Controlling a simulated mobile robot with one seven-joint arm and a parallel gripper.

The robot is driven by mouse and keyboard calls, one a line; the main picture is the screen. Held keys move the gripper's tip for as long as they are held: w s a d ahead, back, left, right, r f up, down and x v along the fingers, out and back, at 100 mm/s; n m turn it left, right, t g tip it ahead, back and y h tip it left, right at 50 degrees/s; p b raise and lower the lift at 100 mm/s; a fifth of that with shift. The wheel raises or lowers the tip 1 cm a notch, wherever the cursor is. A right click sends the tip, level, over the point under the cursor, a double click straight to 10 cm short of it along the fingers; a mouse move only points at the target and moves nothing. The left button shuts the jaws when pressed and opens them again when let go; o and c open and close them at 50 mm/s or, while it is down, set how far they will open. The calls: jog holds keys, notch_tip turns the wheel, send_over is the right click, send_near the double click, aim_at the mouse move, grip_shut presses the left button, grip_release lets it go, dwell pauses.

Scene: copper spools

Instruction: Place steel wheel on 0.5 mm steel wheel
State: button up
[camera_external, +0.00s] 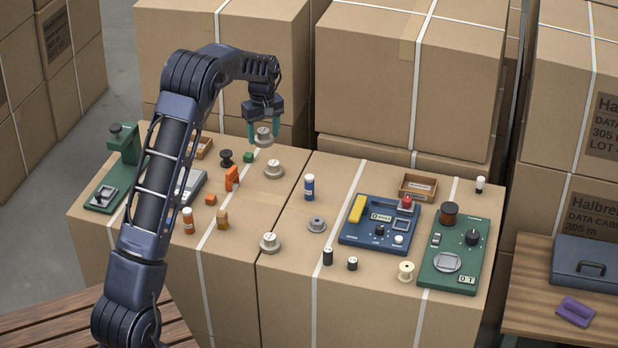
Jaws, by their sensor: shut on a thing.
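My gripper (265,129), with green fingers, points down over the back of the carton top. It is shut on a steel wheel (264,138), a pale grey disc with a raised hub. The held wheel appears to be above the surface; the exact gap is hard to judge. A similar steel wheel (274,170) lies just in front of it and slightly right. Another steel wheel (270,243) lies near the front edge, and a darker grey wheel (317,224) lies to its right. Labels are too small to read, so I cannot tell which one is the 0.5 mm wheel.
A green block (248,157), a black spool (226,158) and an orange piece (232,178) lie left of the wheels. A blue bottle (309,187) stands to the right, before the blue device (378,222). Tall cartons (410,80) rise behind. The carton top between the wheels is mostly clear.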

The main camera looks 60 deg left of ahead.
notch_tip(320, 180, up, 4)
send_over(274, 163)
notch_tip(274, 163, down, 20)
jog(key=shift+a+f, duration=0.1)
dwell(0.6)
jog(key=shift+f, duration=0.1)
jog(key=o, duration=1.1)
jog(key=shift+c, duration=0.2)
notch_tip(274, 163, up, 12)
jog(key=shift+r, duration=0.2)
